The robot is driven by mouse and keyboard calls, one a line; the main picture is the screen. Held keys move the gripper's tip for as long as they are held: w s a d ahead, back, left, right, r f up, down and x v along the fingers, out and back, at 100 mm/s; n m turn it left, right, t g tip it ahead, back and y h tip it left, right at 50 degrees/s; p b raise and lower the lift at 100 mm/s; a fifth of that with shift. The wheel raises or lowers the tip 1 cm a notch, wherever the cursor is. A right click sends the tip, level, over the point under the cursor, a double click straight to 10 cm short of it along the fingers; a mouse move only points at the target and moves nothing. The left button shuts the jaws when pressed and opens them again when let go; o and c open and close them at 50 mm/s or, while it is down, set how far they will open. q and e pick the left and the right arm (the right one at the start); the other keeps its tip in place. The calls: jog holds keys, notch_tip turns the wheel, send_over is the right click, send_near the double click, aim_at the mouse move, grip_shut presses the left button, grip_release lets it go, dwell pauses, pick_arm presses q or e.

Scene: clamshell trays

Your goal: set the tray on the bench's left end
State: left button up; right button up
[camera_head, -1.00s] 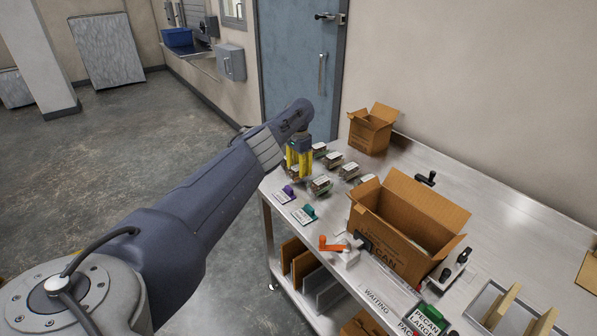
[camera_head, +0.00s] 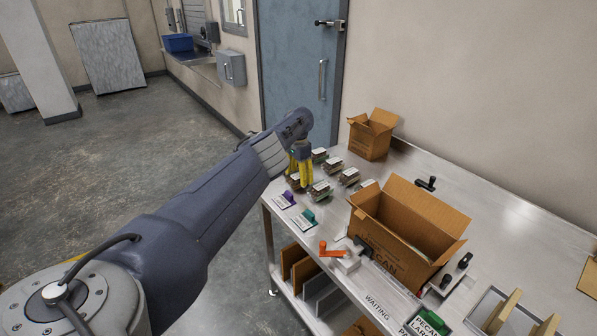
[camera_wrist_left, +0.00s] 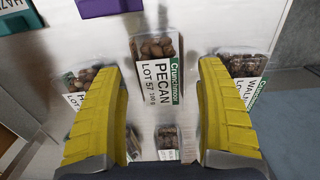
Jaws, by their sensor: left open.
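A clear clamshell tray labelled PECAN LOT 57 (camera_wrist_left: 157,75) lies on the bench (camera_head: 490,205), between and beyond my left gripper's fingers in the left wrist view. My left gripper (camera_head: 300,184) is open above the bench's left end, its yellow fingers pointing down; its fingers also frame the wrist view (camera_wrist_left: 162,90). I see bare bench on both sides of the pecan tray, and no finger visibly touches it. A walnut tray (camera_wrist_left: 243,70) lies to its right and another tray (camera_wrist_left: 80,80) to its left, both partly hidden by the fingers. My right gripper is out of view.
Several more trays (camera_head: 349,176) stand in rows near the gripper. Purple (camera_head: 285,199) and teal (camera_head: 309,217) label holders lie at the front edge. A large open carton (camera_head: 405,235) and a small carton (camera_head: 370,138) stand to the right. An orange-handled tool (camera_head: 330,250) lies in front.

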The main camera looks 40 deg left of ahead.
aim_at(298, 175)
pick_arm(q)
jog(key=shift+r, duration=0.1)
notch_tip(298, 175, up, 12)
dwell(0.6)
